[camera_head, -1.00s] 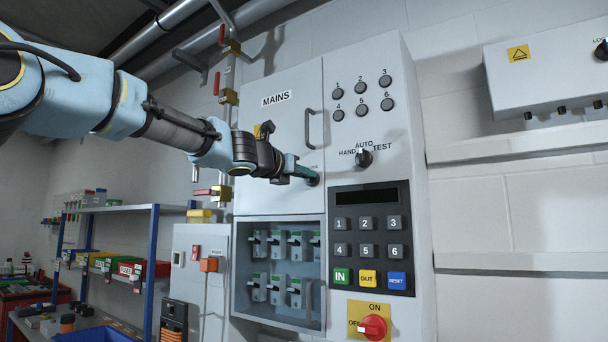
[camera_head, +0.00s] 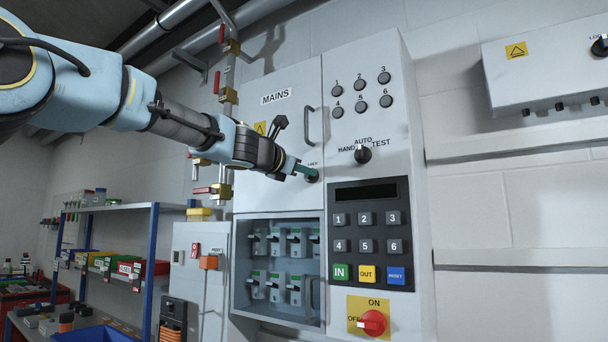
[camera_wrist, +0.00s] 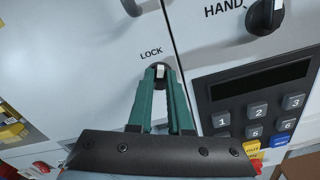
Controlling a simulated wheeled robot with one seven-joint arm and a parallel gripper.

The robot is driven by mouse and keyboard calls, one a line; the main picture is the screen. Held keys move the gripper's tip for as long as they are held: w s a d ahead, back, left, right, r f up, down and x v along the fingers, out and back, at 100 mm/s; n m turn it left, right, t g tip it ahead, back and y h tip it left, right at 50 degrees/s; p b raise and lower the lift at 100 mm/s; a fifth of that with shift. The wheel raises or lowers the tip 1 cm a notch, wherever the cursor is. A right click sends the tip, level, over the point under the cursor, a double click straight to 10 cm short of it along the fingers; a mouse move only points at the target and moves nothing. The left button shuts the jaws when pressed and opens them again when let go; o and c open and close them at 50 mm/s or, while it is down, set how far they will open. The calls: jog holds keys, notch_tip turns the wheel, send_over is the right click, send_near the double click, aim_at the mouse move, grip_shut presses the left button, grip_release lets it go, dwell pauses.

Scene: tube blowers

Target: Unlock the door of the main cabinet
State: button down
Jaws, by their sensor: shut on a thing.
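The main cabinet door (camera_head: 283,120) is white, marked MAINS, with a grey vertical handle (camera_head: 308,126) near its right edge. The door is closed. At its lower right is a small black round lock knob (camera_head: 312,175) with a light bar across it. In the wrist view the lock knob (camera_wrist: 160,72) sits under the word LOCK. My gripper (camera_wrist: 160,75) has green fingers shut on the knob's bar, one finger on each side. In the head view my gripper (camera_head: 307,171) meets the door from the left. The fingers hide part of the knob.
To the right are a HAND/AUTO/TEST selector (camera_head: 363,154), a keypad panel (camera_head: 371,236) and a red switch (camera_head: 373,323). An open-fronted compartment with breakers (camera_head: 279,270) lies below the door. Pipes with valves (camera_head: 228,95) run at the left.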

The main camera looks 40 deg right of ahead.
jog(key=m+b, duration=0.2)
jog(key=m, duration=0.2)
jog(key=m+b, duration=0.2)
jog(key=m, duration=0.2)
jog(key=f+m+b, duration=0.1)
jog(key=m+b, duration=0.1)
jog(key=m, duration=0.3)
jog(key=shift+s+d, duration=0.1)
jog(key=shift+s, duration=0.2)
dwell(0.4)
jog(key=c, duration=0.8)
grip_release()
jog(key=shift+c, duration=0.2)
